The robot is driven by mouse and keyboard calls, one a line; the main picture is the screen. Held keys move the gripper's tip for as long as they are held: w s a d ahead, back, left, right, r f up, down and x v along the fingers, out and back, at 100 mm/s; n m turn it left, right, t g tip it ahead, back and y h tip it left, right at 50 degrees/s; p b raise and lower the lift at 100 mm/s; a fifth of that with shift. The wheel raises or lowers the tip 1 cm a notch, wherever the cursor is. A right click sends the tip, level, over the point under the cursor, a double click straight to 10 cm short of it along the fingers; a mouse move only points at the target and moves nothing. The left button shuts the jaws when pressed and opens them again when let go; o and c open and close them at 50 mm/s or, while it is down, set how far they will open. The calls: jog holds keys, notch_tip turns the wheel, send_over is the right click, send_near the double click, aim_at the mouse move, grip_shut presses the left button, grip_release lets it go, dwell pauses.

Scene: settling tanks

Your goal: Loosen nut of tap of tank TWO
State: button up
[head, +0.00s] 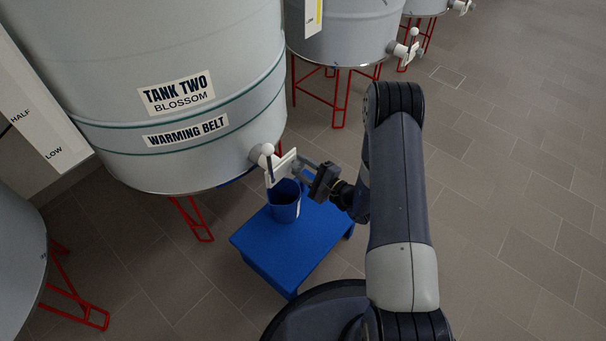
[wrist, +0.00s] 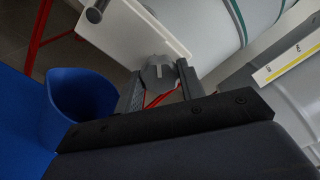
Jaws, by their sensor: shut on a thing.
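Tank TWO (head: 190,60) is a large pale grey tank with its name label and a warming belt label. Its tap (head: 266,155) sticks out low on the right side, with a white plate (head: 280,168) at its outer end. The plate also shows in the wrist view (wrist: 125,32). My gripper (head: 303,170) reaches the tap from the right. In the wrist view the grey nut (wrist: 157,73) sits between the two fingers, in front of the plate, and my gripper (wrist: 160,80) is shut on it. The nut is mostly hidden in the head view.
A blue bucket (head: 286,208) stands under the tap on a blue stool (head: 270,246). Red legs (head: 191,218) hold up the tank. Another tank (head: 345,35) with its own tap (head: 405,50) stands behind. The tiled floor at right is clear.

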jog(key=n+b, duration=0.4)
jog(key=b, duration=0.1)
jog(key=shift+f+n, duration=0.3)
jog(key=shift+f, duration=0.05)
jog(key=n+b, duration=0.4)
jog(key=shift+r, duration=0.25)
jog(key=o, duration=1)
jog(key=shift+r, duration=0.1)
jog(key=p+v, duration=0.2)
jog(key=v, duration=0.9)
jog(key=shift+a, duration=0.1)
jog(key=b+x, duration=0.2)
jog(key=x, duration=0.9)
